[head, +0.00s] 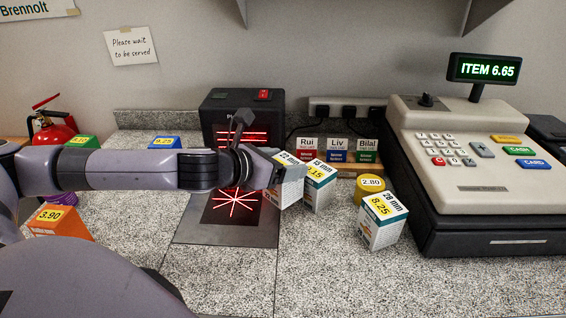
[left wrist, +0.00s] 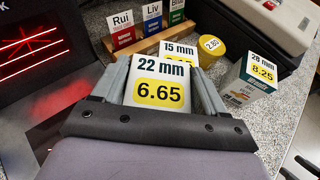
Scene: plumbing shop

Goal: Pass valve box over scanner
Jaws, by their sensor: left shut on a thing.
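My left gripper (head: 262,168) reaches in from the left over the counter, shut on the white and teal 22 mm valve box (head: 290,184) marked 6.65. In the left wrist view the same valve box (left wrist: 158,84) sits between the two fingers, its price label facing the camera. The scanner (head: 243,106) is a black upright unit with red beams, partly hidden by my arm. Its flat plate (head: 262,232) shows a red star pattern. The held box is at the right edge of the scanner. The register display (head: 486,69) reads ITEM 6.65. My right gripper is out of view.
A 15 mm box (head: 320,186) stands just right of the held box. A yellow 2.80 tub (head: 369,188) and a 28 mm box (head: 382,222) stand further right, before the cash register (head: 470,165). An orange 3.90 box (head: 60,224) is at left. The front counter is clear.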

